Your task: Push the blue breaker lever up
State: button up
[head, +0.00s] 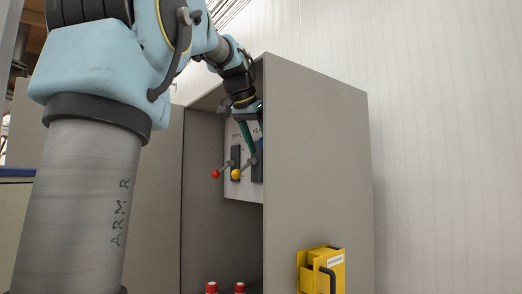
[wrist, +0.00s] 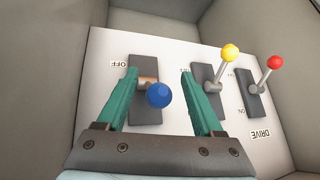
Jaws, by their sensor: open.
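The blue breaker lever (wrist: 159,95) shows in the wrist view as a blue ball on a short stem, on a dark base plate (wrist: 147,70) on the white panel. My gripper (wrist: 160,72) is open, its two green fingers on either side of the lever, the ball nearer the left finger. I cannot tell whether a finger touches it. The word OFF stands beside the plate. In the head view my gripper (head: 250,138) reaches into the grey cabinet (head: 315,170), and the blue lever is mostly hidden there.
A yellow-ball lever (wrist: 230,53) and a red-ball lever (wrist: 274,62) stand to the right on the same panel, the yellow one close to my right finger. Cabinet walls surround the panel. A yellow box (head: 320,270) is on the cabinet's outer side. Red-topped items (head: 211,287) are low inside.

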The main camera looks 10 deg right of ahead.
jog(key=v, duration=0.9)
jog(key=shift+s+r+b, duration=0.15)
jog(key=shift+r+b, duration=0.05)
jog(key=shift+b, duration=0.25)
jog(key=shift+a, duration=0.15)
jog(key=w+a+f+n+g+y, duration=0.1)
jog(key=w+a+f+n, duration=0.15)
jog(key=f, duration=1.25)
jog(key=w+a+f+n+g+y, duration=0.1)
jog(key=a+f+n, duration=0.2)
jog(key=f, duration=1.2)
jog(key=s+a+f+n+g+y, duration=0.1)
jog(key=s+a+f, duration=0.2)
jog(key=s+f, duration=0.5)
jog(key=s+a+f+n+g+y+b, duration=0.1)
jog(key=s+a+f, duration=0.3)
jog(key=s+f, duration=0.5)
notch_tip(320, 180, down, 8)
jog(key=shift+f+n, duration=0.25)
jog(key=shift+n, duration=0.4)
